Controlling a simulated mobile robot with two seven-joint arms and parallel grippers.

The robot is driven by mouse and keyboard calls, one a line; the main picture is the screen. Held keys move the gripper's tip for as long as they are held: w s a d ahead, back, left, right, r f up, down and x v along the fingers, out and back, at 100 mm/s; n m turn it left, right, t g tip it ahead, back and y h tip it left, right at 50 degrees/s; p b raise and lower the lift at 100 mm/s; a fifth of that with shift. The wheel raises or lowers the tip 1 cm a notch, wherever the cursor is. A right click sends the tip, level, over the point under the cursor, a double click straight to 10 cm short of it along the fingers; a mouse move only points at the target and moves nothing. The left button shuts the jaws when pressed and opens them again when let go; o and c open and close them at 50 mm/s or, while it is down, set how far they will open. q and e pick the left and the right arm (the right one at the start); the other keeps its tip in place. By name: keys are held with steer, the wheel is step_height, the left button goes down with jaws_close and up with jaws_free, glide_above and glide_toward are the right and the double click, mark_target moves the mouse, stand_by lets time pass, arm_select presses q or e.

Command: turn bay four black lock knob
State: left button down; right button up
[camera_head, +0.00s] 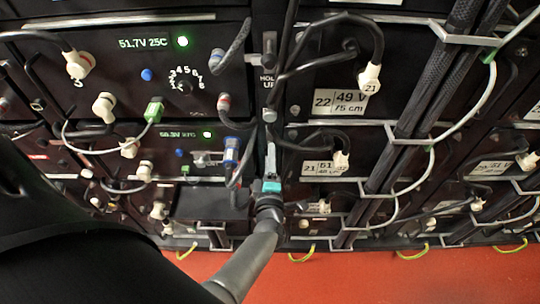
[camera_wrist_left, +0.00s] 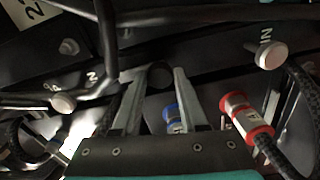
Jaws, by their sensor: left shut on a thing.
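My left gripper (camera_head: 270,148) reaches up from the bottom of the head view to the dark upright strip between the left and right columns of battery units. In the left wrist view, the gripper (camera_wrist_left: 162,75) has its two grey fingers on either side of a round black knob (camera_wrist_left: 160,76). The gripper is shut on this knob. The knob's face points toward the camera, and no mark of its turn angle is readable. In the head view the knob cannot be made out behind the fingers. My right gripper is not in view.
A blue connector (camera_head: 231,152) and its cable sit close left of the gripper; a red-ringed connector (camera_wrist_left: 245,118) is near it in the wrist view. Black cables (camera_head: 310,65) and white plugs (camera_head: 341,160) hang at right. The red floor (camera_head: 390,280) is clear.

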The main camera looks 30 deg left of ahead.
arm_select(q)
steer(key=shift+m, duration=0.3)
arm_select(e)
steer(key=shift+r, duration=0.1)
arm_select(q)
steer(key=shift+c, duration=2.2)
jaws_free()
steer(key=shift+s+d, duration=0.1)
steer(key=shift+s, duration=0.05)
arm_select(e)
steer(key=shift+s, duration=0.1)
